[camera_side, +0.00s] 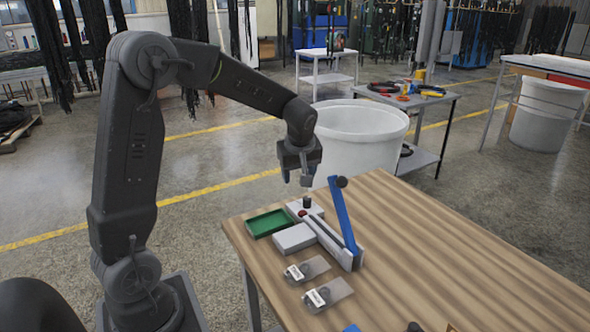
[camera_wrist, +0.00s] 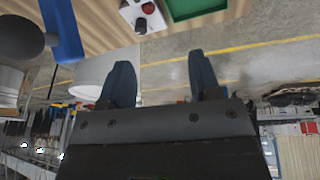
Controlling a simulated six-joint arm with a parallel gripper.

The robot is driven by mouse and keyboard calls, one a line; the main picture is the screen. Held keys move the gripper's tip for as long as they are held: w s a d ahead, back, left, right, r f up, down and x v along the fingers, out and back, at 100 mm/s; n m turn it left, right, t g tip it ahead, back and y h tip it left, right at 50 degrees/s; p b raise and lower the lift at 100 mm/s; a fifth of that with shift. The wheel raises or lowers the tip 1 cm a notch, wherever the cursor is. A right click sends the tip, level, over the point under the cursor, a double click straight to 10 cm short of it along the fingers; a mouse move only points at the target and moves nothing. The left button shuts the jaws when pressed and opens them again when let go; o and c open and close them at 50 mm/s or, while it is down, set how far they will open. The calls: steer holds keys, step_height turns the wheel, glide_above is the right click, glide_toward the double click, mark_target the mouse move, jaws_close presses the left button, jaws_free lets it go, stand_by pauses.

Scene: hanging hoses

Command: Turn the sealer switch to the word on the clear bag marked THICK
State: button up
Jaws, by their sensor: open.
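The sealer (camera_side: 335,240) is a long grey body with a raised blue lever (camera_side: 344,222) on the wooden table. Its small grey control box (camera_side: 313,208) carries a black knob (camera_side: 306,202) and a red button (camera_side: 302,213). The control box also shows at the top of the wrist view (camera_wrist: 127,14). Two clear bags with white labels, one nearer the sealer (camera_side: 318,265) and one in front of it (camera_side: 340,288), lie flat; their words are too small to read. My gripper (camera_side: 297,181) is open and empty above the control box, apart from the knob. Its two fingers show in the wrist view (camera_wrist: 162,80).
A green tray (camera_side: 269,222) and a light grey block (camera_side: 294,238) sit beside the sealer. The lever ends in a black ball (camera_side: 341,182) close to my gripper's right. A white tub (camera_side: 362,150) stands behind the table. The table's right side is mostly clear.

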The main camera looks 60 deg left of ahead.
steer(key=s+d+r+m+t, duration=0.1)
steer(key=s+d+r+m, duration=0.3)
steer(key=s+d+r, duration=0.1)
steer(key=shift+d+m+h, duration=0.3)
steer(key=shift+d+h, duration=0.1)
steer(key=shift+d, duration=0.5)
steer(key=shift+r, duration=0.1)
steer(key=s+d+r+m+t+h, duration=0.2)
steer(key=s+d+m+t, duration=0.1)
steer(key=s+d+m, duration=0.8)
steer(key=s, duration=0.4)
steer(key=shift+s+d+r+h, duration=0.2)
steer(key=shift+s+r+h, duration=0.05)
steer(key=shift+r+h, duration=0.1)
